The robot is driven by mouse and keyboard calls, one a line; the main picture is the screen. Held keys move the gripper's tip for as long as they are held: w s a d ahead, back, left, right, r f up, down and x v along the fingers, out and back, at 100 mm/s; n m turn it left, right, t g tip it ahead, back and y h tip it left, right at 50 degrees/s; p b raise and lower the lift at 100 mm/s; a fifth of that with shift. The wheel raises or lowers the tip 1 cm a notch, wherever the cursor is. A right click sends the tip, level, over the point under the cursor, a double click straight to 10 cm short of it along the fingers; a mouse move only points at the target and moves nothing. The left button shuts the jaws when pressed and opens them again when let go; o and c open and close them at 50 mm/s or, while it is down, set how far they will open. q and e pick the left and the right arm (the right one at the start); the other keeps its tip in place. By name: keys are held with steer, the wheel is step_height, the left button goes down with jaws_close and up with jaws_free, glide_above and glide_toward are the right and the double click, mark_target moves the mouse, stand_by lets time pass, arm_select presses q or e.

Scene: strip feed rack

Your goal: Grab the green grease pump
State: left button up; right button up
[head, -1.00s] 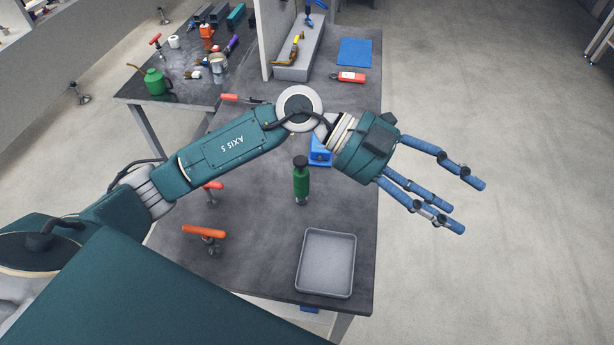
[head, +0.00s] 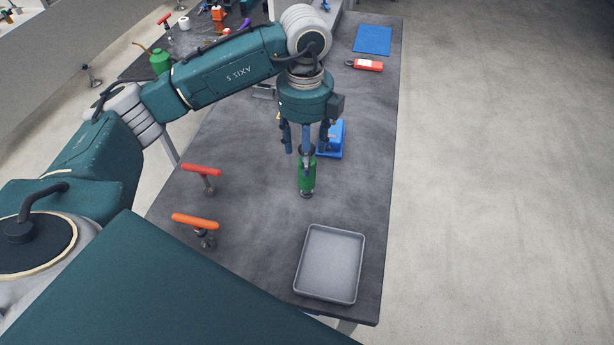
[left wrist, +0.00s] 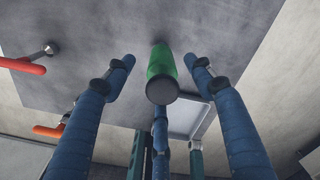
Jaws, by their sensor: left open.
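The green grease pump (head: 307,180), a green cylinder with a dark cap, stands upright on the dark workbench, behind the grey tray. My left gripper (head: 306,150) points down over it with its blue fingers spread open. In the head view the fingers cover the pump's upper part. In the left wrist view the pump (left wrist: 161,67) shows cap-on between the open fingers (left wrist: 162,80). I cannot tell whether any finger touches it. My right gripper is not in view.
A grey tray (head: 328,264) lies in front of the pump. A blue object (head: 335,139) stands close behind it. Red (head: 201,170) and orange (head: 195,221) handled clamps line the left edge. A green oil can (head: 160,62) stands on the back table.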

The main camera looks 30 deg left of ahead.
arm_select(q)
step_height(320, 180, down, 3)
steer(key=shift+f+p, duration=0.1)
steer(key=shift+p, duration=0.2)
steer(key=shift+s+f+p, duration=0.1)
steer(key=shift+f+p, duration=0.45)
step_height(320, 180, down, 4)
steer(key=shift+d+r+p, duration=0.15)
steer(key=shift+p, duration=0.65)
steer(key=shift+f, duration=0.35)
steer(key=shift+r, duration=0.1)
jaws_close()
